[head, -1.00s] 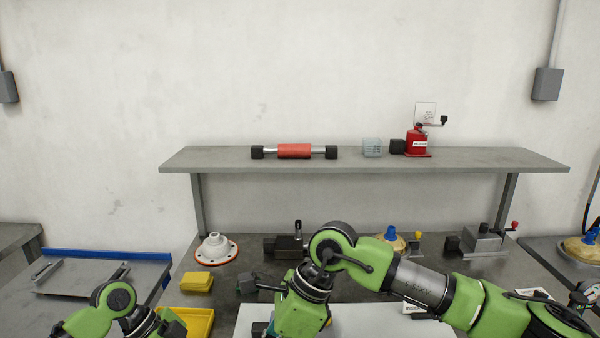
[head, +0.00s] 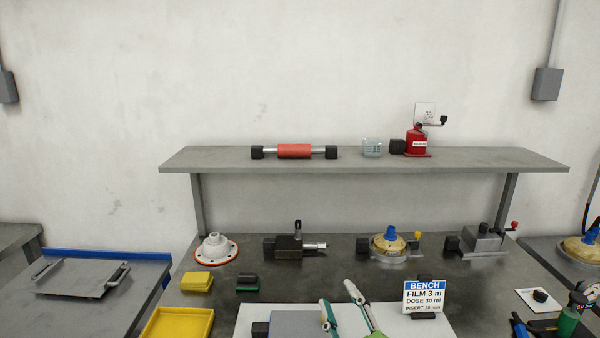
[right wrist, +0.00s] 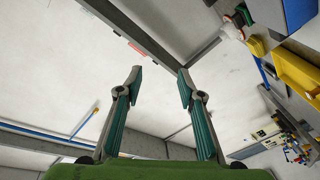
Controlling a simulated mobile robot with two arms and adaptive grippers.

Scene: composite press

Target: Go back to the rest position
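My right gripper (head: 337,294) shows at the bottom centre of the head view, with only its two fingers in the picture, over the pale board on the bench. In the right wrist view its fingers (right wrist: 160,80) are spread apart with nothing between them, pointing toward the wall and shelf, which appear tilted. My left gripper is out of view.
The grey bench (head: 345,270) carries a BENCH sign (head: 424,296), a yellow tray (head: 150,332), a white flanged part (head: 214,248) and several small devices. A shelf (head: 480,160) above holds a red roller (head: 294,151), a clear container (head: 373,148) and a red dispenser (head: 417,141).

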